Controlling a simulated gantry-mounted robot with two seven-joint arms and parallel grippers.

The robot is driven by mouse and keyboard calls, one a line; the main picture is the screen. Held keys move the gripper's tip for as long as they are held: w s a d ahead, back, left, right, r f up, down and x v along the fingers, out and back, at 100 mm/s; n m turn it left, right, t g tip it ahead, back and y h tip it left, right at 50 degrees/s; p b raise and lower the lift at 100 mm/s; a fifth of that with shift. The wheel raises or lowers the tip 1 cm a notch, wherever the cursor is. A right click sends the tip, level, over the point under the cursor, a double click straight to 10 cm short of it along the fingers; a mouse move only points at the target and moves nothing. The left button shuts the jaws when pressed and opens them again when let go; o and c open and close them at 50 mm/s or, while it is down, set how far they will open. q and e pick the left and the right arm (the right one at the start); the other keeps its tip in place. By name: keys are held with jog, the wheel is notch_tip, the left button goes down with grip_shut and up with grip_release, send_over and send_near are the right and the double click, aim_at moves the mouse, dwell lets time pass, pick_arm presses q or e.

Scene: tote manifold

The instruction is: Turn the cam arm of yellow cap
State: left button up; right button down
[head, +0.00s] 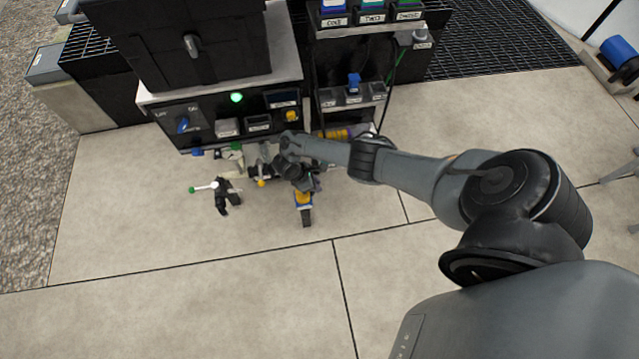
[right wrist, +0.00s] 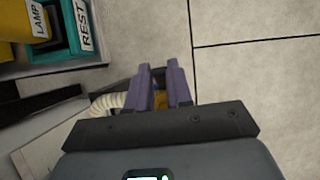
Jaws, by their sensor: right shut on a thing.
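The yellow cap (head: 303,197) is on a blue-and-dark fitting in front of the black cabinet, with a dark arm-like piece extending toward the bottom of the head view. My right gripper (head: 314,184) is right at it. In the right wrist view, the purple fingers (right wrist: 163,88) are close together, with a yellow part (right wrist: 160,100) showing between them. The fingers and palm hide most of the cap and the exact grip on the cam arm. My left gripper is not in view.
A black fitting (head: 222,195) with a white, green-tipped lever (head: 204,188) is to the left. The black control panel (head: 228,118) is behind. The tiled floor in front is clear.

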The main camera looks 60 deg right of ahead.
jog(key=shift+w+a+g+h+b, duration=0.45)
jog(key=shift+g+h+b, duration=0.25)
jog(key=shift+g+b, duration=0.2)
jog(key=c, duration=1)
grip_release()
jog(key=p+v, duration=0.4)
jog(key=v, duration=0.7)
